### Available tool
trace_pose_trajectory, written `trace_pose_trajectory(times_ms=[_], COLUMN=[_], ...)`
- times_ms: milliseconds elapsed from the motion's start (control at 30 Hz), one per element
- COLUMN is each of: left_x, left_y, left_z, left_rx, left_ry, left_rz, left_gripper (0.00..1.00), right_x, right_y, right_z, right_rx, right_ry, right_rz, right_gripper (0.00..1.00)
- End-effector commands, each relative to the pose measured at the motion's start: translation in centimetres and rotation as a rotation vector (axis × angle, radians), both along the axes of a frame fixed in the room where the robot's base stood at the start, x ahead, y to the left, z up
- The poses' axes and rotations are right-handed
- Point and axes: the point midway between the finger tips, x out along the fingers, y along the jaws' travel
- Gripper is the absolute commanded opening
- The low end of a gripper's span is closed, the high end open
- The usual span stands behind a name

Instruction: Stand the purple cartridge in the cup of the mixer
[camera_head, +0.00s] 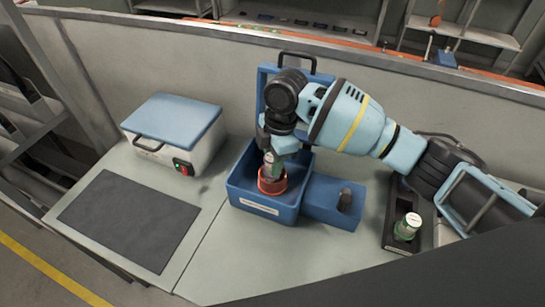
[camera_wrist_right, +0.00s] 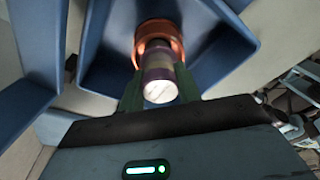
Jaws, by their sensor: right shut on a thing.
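The purple cartridge (camera_wrist_right: 158,72) has a pale round end facing the wrist camera. My right gripper (camera_wrist_right: 160,88) is shut on it, with a green finger on each side. The mixer (camera_head: 262,208) is a blue open-topped housing. Its orange-red cup (camera_head: 272,188) stands inside, and the cup also shows in the wrist view (camera_wrist_right: 158,29). The cartridge's far end is at the cup's mouth; I cannot tell how deep it sits. In the head view my right gripper (camera_head: 271,160) points down over the cup and partly hides the cartridge. My left gripper is not in view.
A green cartridge with a white top (camera_head: 407,227) stands in a dark holder (camera_head: 394,240) at the right. A white box with a blue lid (camera_head: 172,122) stands at the left. A dark mat (camera_head: 128,218) lies bare in front of it. The mixer's raised lid stands behind the cup.

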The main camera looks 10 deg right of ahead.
Motion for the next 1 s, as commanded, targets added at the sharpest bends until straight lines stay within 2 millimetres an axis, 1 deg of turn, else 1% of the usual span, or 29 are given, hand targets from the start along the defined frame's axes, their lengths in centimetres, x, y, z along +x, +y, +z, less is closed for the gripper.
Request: trace_pose_trajectory(times_ms=[300,333,500,533,700,767,833,1000], left_x=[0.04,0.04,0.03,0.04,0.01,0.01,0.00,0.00], left_y=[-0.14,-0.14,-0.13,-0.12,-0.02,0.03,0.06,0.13], left_z=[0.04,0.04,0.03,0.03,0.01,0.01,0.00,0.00], left_rx=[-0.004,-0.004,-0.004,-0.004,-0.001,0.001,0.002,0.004], left_ry=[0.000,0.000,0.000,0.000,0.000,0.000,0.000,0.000], left_rz=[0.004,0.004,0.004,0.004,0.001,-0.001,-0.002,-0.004], left_gripper=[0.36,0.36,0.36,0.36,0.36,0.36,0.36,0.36], right_x=[0.03,0.03,0.04,0.04,0.02,-0.01,-0.01,0.00], right_y=[0.03,0.03,0.03,0.03,0.02,0.00,0.00,0.00], right_z=[0.09,0.09,0.08,0.07,0.04,-0.03,-0.03,-0.01], right_rx=[0.001,0.001,0.000,0.000,0.000,-0.001,-0.001,0.000], right_ry=[-0.002,-0.002,-0.002,-0.002,-0.001,0.000,0.000,0.000], right_rz=[0.000,0.000,0.000,0.000,0.000,0.000,0.000,0.000], right_gripper=[0.03,0.34,0.57,0.59,0.59,0.52,0.43,0.42])
